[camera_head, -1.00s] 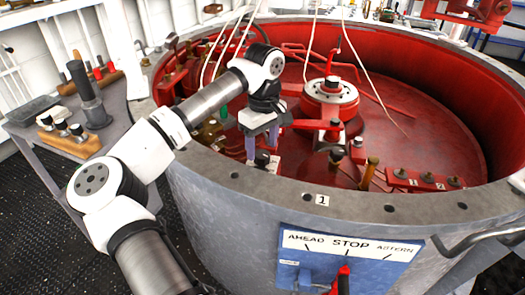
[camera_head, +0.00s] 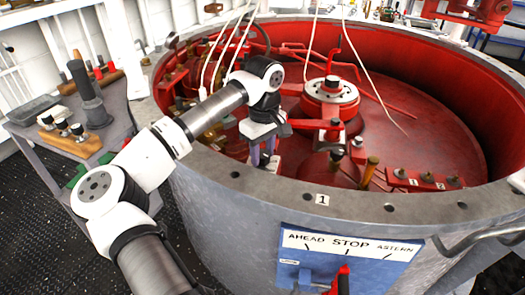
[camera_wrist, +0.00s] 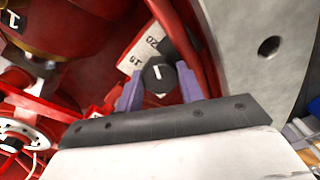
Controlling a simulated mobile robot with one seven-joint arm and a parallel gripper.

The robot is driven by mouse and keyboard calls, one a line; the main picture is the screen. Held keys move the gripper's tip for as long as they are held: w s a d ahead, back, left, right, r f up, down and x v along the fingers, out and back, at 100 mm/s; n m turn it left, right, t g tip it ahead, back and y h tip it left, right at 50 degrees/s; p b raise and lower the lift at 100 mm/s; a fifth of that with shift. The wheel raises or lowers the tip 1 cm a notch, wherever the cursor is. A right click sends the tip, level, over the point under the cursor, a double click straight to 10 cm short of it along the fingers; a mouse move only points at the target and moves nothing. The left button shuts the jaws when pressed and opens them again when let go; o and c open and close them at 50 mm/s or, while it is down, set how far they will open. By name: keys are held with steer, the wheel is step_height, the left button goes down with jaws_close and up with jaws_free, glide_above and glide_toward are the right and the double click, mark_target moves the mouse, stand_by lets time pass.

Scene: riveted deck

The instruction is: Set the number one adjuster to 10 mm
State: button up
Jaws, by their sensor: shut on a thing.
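The adjuster is a dark round knob (camera_wrist: 158,76) with a short white pointer line, seen in the wrist view. A white scale plate (camera_wrist: 143,48) lies beside it, with figures that look like 20 and 15; the rest of the scale is hidden or out of view. My gripper (camera_wrist: 158,88) has its purple fingers on either side of the knob and is shut on it. In the head view my gripper (camera_head: 263,158) reaches down inside the red drum near its front wall, and the knob is hard to make out there.
The grey drum rim (camera_head: 245,180) stands close to my gripper, with a number 1 plate (camera_head: 322,200) on it. Red fittings (camera_head: 331,100) rise behind and to the right. A white pipe and rods crowd the drum's left side. A side table (camera_head: 75,120) holds tools.

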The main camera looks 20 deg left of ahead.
mark_target(261, 153)
steer(key=shift+n, duration=0.3)
steer(key=n+b, duration=0.1)
steer(key=n, duration=0.3)
steer(key=shift+n+b, duration=0.3)
steer(key=shift+b, duration=0.1)
steer(key=n+b, duration=0.1)
steer(key=n, duration=0.5)
steer(key=shift+a, duration=0.1)
steer(key=n+b, duration=0.1)
steer(key=n, duration=0.5)
steer(key=shift+n, duration=0.4)
steer(key=n+b, duration=0.1)
steer(key=n, duration=0.4)
steer(key=shift+n, duration=0.3)
steer(key=o, duration=1)
steer(key=shift+r, duration=0.15)
step_height(261, 153, up, 14)
steer(key=shift+a+f, duration=0.15)
steer(key=shift+f, duration=0.05)
